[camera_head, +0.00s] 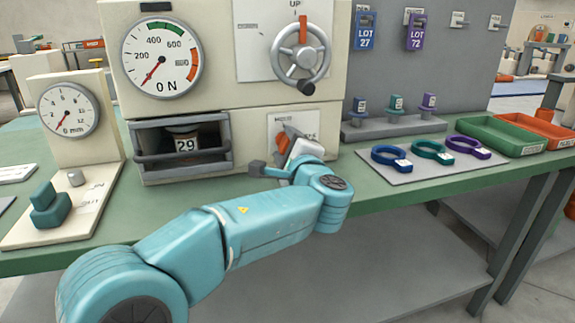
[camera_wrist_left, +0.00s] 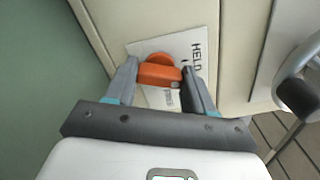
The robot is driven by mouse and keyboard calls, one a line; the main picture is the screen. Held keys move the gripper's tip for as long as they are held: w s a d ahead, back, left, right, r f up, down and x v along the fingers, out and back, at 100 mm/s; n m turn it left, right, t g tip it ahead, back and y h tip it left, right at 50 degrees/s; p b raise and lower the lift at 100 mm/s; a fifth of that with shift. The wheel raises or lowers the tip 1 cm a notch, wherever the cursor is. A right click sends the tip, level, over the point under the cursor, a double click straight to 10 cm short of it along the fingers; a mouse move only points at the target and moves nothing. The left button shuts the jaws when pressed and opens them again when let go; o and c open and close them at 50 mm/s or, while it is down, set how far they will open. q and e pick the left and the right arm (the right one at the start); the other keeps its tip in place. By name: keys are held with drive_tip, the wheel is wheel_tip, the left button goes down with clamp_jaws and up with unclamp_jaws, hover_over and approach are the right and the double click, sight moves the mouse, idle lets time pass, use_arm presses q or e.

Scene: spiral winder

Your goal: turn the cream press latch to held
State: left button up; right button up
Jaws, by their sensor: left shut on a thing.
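The orange press latch (camera_wrist_left: 160,73) sits on a white label plate (camera_wrist_left: 207,45) on the front of the cream press (camera_head: 225,107). In the head view the latch (camera_head: 282,143) shows as a small orange piece, partly hidden by my wrist. The word HELD is readable on the plate in the wrist view; a second label is partly covered. My left gripper (camera_wrist_left: 162,82) has its fingers on both sides of the latch handle and is shut on it. In the wrist view the handle lies crosswise between the fingers. My right gripper is not in view.
A handwheel (camera_head: 301,50) is above the latch and a dial (camera_head: 161,58) is to its upper left. A barred opening with a block marked 29 (camera_head: 186,145) is left of the latch. Coloured rings on a mat (camera_head: 420,171) and a green tray (camera_head: 500,137) stand to the right.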

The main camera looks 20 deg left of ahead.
use_arm(q)
drive_tip(key=n+b, duration=0.4)
drive_tip(key=shift+f, duration=0.1)
drive_tip(key=shift+n+b, duration=0.4)
drive_tip(key=shift+n, duration=0.1)
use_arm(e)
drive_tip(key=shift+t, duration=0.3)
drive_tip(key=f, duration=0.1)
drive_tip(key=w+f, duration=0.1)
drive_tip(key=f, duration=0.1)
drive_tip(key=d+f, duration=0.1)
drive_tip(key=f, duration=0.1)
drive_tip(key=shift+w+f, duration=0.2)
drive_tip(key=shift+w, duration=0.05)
use_arm(q)
drive_tip(key=o, duration=1)
drive_tip(key=shift+o, duration=0.2)
drive_tip(key=p+v, duration=0.1)
drive_tip(key=v, duration=1.5)
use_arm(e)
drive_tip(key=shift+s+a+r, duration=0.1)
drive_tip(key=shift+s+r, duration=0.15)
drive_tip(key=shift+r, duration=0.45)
use_arm(q)
drive_tip(key=shift+s+d, duration=0.15)
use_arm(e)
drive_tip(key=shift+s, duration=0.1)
